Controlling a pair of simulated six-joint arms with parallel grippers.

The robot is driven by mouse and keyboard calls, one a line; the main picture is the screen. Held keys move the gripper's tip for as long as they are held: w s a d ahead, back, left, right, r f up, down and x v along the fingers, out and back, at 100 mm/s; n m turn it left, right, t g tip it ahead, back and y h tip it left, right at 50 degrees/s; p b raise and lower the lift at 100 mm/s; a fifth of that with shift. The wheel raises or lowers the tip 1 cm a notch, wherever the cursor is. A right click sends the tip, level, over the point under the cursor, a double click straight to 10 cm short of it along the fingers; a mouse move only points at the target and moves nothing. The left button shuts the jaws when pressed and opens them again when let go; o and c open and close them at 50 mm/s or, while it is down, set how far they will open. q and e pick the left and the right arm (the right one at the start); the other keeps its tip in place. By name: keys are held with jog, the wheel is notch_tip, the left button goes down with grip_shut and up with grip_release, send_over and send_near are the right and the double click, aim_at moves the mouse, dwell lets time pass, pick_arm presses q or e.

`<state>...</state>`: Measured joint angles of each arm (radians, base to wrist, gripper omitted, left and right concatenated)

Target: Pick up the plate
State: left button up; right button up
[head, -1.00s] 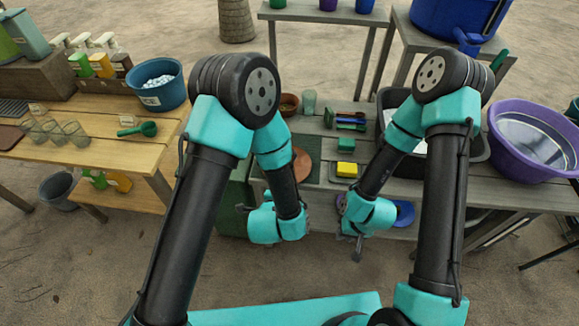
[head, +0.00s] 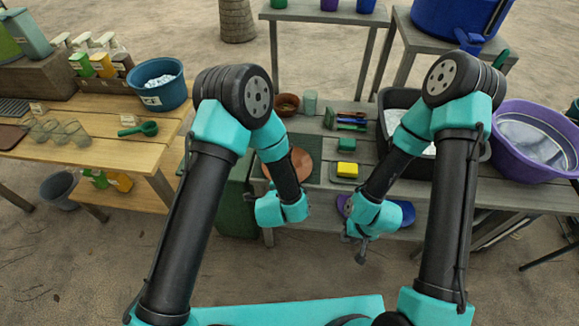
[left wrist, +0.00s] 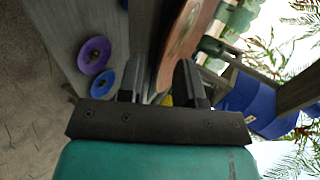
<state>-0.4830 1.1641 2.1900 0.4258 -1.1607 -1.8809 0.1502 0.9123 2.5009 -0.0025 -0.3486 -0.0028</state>
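A terracotta round plate or board (head: 302,164) lies on the grey table, partly hidden by my left forearm. In the left wrist view its brown disc (left wrist: 190,35) reaches down to my left gripper (left wrist: 157,75), whose two fingers are apart; I cannot tell whether they touch it. A blue round plate (head: 406,212) and a purple one (head: 342,204) are low under the table's front edge, partly hidden by my right arm. The left wrist view also shows the purple (left wrist: 94,54) and blue (left wrist: 103,84) discs. My right gripper (head: 357,250) hangs in front of them, its opening unclear.
A yellow and a green sponge-like block (head: 347,170), brushes (head: 348,120), a brown bowl (head: 287,104) and a glass (head: 310,101) stand on the grey table. A black basin (head: 396,97) and purple tub (head: 535,138) are at right. A wooden table (head: 85,150) is at left.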

pick_arm(q)
jog(key=shift+w+d+f, duration=0.15)
jog(key=shift+w+f, duration=0.2)
jog(key=shift+w, duration=0.2)
jog(key=shift+c, duration=0.3)
grip_shut()
